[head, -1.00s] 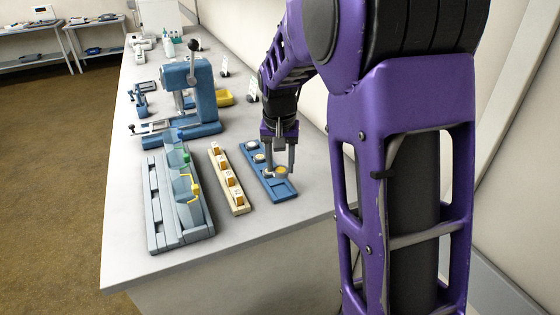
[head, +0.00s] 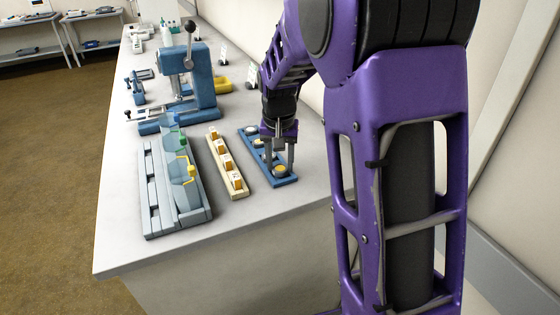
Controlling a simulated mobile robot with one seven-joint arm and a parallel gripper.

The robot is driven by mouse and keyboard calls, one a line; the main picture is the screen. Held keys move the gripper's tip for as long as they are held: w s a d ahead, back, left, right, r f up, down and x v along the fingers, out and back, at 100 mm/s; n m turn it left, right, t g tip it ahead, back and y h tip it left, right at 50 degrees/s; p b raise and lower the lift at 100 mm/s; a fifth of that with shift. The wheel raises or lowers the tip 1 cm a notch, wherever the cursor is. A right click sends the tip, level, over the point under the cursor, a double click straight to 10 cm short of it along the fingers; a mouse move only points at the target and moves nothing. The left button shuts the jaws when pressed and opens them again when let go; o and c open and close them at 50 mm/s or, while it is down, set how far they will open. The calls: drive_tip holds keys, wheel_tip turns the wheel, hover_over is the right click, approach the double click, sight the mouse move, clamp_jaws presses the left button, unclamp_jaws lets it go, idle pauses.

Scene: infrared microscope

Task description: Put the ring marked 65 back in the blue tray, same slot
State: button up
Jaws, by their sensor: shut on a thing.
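The blue tray (head: 248,133) lies on the bench as a long narrow block with a row of slots. Other pale round rings (head: 257,143) sit in the slots farther back, partly hidden by the gripper. The mark 65 is too small to read.
A cream rack with orange-topped blocks (head: 226,165) stands left of the tray. Farther left is a grey holder (head: 162,205) with green and yellow parts. The bench front is clear.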

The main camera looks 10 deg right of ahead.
drive_tip(key=shift+s+f, duration=0.2)
drive_tip(key=shift+f, duration=0.05)
idle(0.4)
drive_tip(key=shift+f, duration=0.1)
clamp_jaws()
drive_tip(key=o, duration=0.9)
unclamp_jaws()
drive_tip(key=o, duration=0.6)
drive_tip(key=shift+w+r, duration=0.1)
drive_tip(key=shift+r, duration=0.1)
drive_tip(key=shift+r+p, duration=2.5)
drive_tip(key=shift+r, duration=0.55)
